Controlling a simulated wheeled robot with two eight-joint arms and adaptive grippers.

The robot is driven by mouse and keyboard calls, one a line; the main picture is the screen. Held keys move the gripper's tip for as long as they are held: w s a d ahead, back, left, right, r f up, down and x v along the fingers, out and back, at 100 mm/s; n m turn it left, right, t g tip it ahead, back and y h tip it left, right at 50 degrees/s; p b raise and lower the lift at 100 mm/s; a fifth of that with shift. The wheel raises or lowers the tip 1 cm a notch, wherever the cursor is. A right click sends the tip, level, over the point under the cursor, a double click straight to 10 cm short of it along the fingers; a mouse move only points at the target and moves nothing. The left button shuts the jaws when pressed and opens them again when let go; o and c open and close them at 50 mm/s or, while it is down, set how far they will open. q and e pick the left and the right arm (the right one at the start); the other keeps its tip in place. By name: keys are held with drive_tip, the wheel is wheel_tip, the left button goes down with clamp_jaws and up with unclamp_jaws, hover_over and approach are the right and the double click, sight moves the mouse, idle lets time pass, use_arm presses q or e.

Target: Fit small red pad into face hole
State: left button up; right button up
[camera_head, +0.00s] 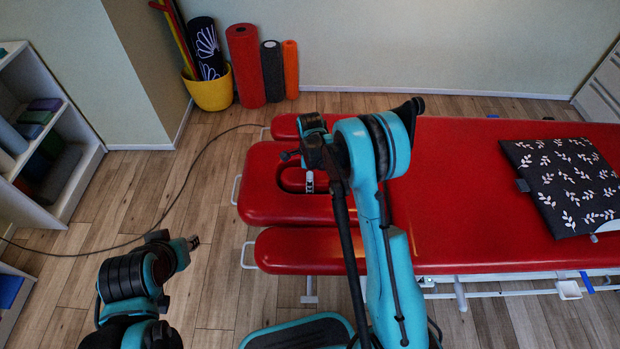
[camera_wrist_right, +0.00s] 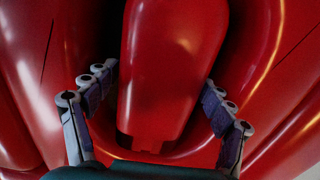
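The red massage table (camera_head: 455,165) has a headrest with an oval face hole (camera_head: 290,178) at its left end. The small red pad (camera_wrist_right: 170,70) lies in the middle of the right wrist view, within the hole's outline, with dark gaps along its sides. I cannot tell how deep it sits. My right gripper (camera_wrist_right: 160,105) is open, a finger on each side of the pad with a gap to it. In the head view my right arm hides most of this gripper and part of the hole. My left gripper (camera_head: 191,243) is over the floor, away from the table; its opening is unclear.
A black leaf-patterned cushion (camera_head: 570,185) lies on the table at the right. A yellow bucket (camera_head: 208,91) and several rollers stand by the back wall. White shelves (camera_head: 75,165) are at the left. A cable (camera_head: 165,225) crosses open floor.

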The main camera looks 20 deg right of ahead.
wheel_tip(320, 180, up, 12)
idle(0.7)
idle(0.4)
drive_tip(key=s+r+n+t, duration=0.3)
drive_tip(key=s+r+n, duration=0.6)
drive_tip(key=s+r, duration=0.2)
drive_tip(key=s+n+t, duration=0.4)
drive_tip(key=s+n, duration=0.8)
drive_tip(key=s, duration=0.3)
drive_tip(key=shift+d, duration=0.1)
drive_tip(key=shift+c, duration=0.2)
